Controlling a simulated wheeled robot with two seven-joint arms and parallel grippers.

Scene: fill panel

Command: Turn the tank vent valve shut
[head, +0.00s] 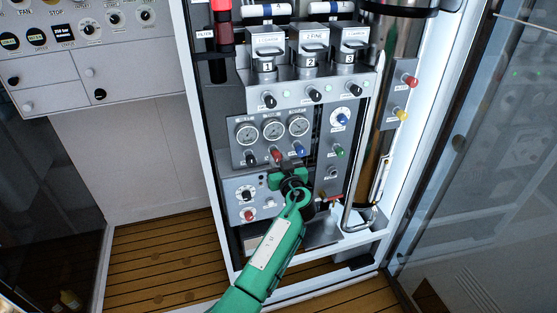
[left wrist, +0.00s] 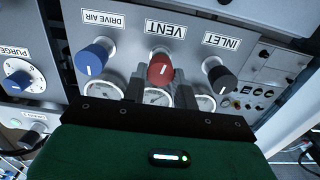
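The red vent valve knob (head: 275,154) is on the grey gauge panel, between a black knob and a blue knob. In the left wrist view, which shows the panel upside down, the red knob (left wrist: 160,68) is below the VENT label and has a white pointer mark. My left gripper (head: 284,166) is just in front of the panel, slightly below and right of the red knob. In the left wrist view its two dark fingers (left wrist: 157,88) stand apart, with the knob ahead of the gap. I cannot tell whether they touch it. My right gripper is not in view.
The blue DRIVE AIR knob (left wrist: 92,58) and black INLET knob (left wrist: 218,74) flank the red knob closely. Pressure gauges (head: 273,129) sit above the knobs. A lower panel with a red button (head: 248,214) is near my arm. A metal pipe (head: 347,205) runs at the right.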

